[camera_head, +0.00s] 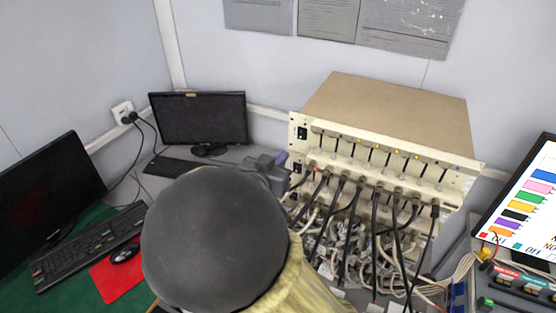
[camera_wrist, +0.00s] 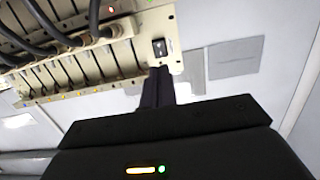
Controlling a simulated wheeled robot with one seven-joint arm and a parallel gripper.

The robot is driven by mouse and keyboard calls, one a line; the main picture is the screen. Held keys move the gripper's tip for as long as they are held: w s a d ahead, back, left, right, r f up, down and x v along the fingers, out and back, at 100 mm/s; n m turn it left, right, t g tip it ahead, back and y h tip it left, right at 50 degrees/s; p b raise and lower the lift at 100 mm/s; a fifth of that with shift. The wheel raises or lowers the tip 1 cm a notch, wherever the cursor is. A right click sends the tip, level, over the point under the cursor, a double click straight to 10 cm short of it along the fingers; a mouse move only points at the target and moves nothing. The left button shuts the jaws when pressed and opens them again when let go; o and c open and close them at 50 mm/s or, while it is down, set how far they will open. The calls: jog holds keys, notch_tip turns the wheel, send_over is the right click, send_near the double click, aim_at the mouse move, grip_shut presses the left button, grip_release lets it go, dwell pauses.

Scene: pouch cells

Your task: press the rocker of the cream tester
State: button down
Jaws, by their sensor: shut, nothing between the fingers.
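The cream tester (camera_head: 385,105) stands at the back right, a box with a tan top and a cream front full of leads. A black rocker (camera_head: 302,132) sits at the upper left end of its front, and another dark switch (camera_head: 297,167) lies below it. The wrist view shows a black rocker (camera_wrist: 160,47) on the cream panel (camera_wrist: 125,60). My gripper (camera_wrist: 160,72) is shut and empty, its tips close to that rocker's edge; I cannot tell whether they touch. In the head view my gripper (camera_head: 282,159) is left of the panel, partly hidden by my arm.
Black cables (camera_head: 375,235) and tangled pale leads (camera_head: 345,265) hang before the tester. A monitor (camera_head: 200,118) stands at the back left, with a keyboard (camera_head: 85,248) and red mouse mat (camera_head: 113,280) at the left. A bright screen (camera_head: 525,200) is at the right.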

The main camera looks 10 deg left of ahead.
aim_at(301, 138)
jog(key=p+x, duration=0.1)
jog(key=x, duration=0.8)
jog(key=shift+w+d+p, duration=0.25)
jog(key=shift+w+p, duration=0.1)
jog(key=shift+f, duration=0.1)
